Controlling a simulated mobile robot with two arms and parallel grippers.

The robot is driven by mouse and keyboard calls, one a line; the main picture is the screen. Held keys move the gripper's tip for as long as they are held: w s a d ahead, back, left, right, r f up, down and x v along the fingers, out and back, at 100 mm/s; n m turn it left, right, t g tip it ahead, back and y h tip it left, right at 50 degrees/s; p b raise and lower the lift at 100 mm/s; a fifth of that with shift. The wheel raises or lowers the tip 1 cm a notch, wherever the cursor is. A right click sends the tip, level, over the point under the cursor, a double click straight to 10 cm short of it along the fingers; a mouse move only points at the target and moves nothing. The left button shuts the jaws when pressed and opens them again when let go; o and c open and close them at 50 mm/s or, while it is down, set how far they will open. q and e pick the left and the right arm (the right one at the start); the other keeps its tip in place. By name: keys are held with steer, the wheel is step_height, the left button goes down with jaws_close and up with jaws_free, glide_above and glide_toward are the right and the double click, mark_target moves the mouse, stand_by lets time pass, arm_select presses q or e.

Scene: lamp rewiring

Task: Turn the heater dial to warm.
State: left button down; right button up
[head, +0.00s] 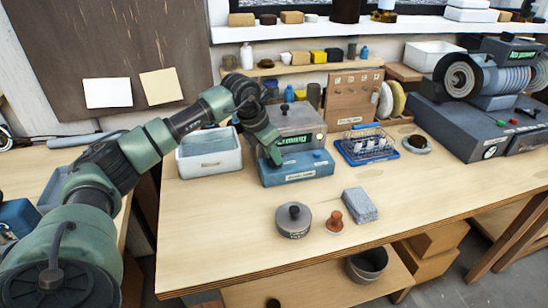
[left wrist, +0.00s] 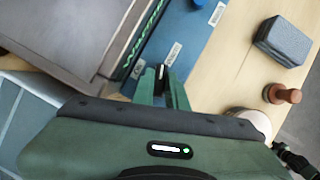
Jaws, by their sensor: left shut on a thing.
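The heater is a grey box (head: 300,122) with a green-lit display and a blue front panel (head: 298,176) on the wooden bench. Its grey top and blue panel (left wrist: 180,28) also show in the left wrist view. My left gripper (head: 276,160) reaches down to the left part of the panel. In the left wrist view its two green fingers are shut on a small dark dial (left wrist: 159,72) with a pale mark. The fingers hide most of the dial, and I cannot read its setting. A blue knob (head: 318,155) sits farther right on the panel. My right gripper is not in view.
A white bin (head: 208,164) stands left of the heater, and a blue tray with a wire rack (head: 366,158) stands right. A lidded grey pot (head: 293,232), a red-brown stamp (head: 335,228) and a grey block (head: 360,204) lie in front. The bench's front left is clear.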

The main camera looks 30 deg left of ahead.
arm_select(q)
steer(key=shift+w+a+m+g+h, duration=0.1)
steer(key=shift+m+g+h, duration=0.4)
steer(key=shift+m, duration=1.4)
steer(key=c, duration=1.4)
jaws_free()
steer(key=shift+c, duration=0.2)
steer(key=shift+r, duration=0.1)
steer(key=shift+a+r, duration=0.1)
steer(key=shift+r, duration=0.25)
steer(key=b+v, duration=0.1)
steer(key=v, duration=0.6)
